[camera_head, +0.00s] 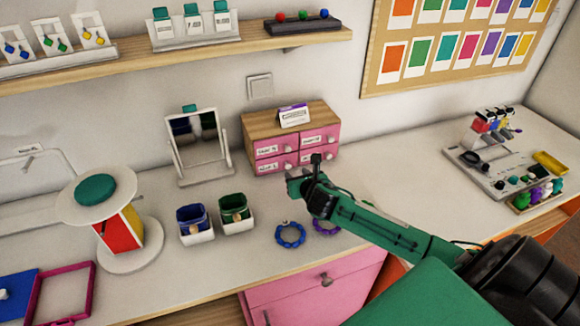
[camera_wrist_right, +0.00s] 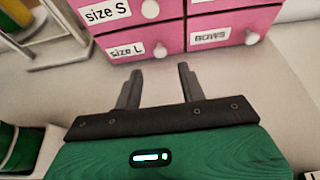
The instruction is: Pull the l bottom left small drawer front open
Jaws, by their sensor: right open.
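The small pink drawer cabinet (camera_head: 290,138) with a wooden top stands against the wall at the back of the counter. Its bottom left drawer front (camera_head: 268,167), labelled "size L", is closed and has a round white knob. In the right wrist view, that drawer front (camera_wrist_right: 120,44) and its knob (camera_wrist_right: 160,50) lie just beyond my fingertips. My right gripper (camera_head: 299,172) is in front of the cabinet; in the wrist view its two fingers (camera_wrist_right: 158,74) are apart, with nothing between them, pointing at the knob without visible contact. My left gripper is out of view.
A mirror (camera_head: 197,150) stands left of the cabinet. Two small bins (camera_head: 198,236) and a blue bead bracelet (camera_head: 290,235) lie in front. A purple bracelet (camera_head: 326,228) is partly behind my right arm. A card (camera_head: 294,116) stands on the cabinet.

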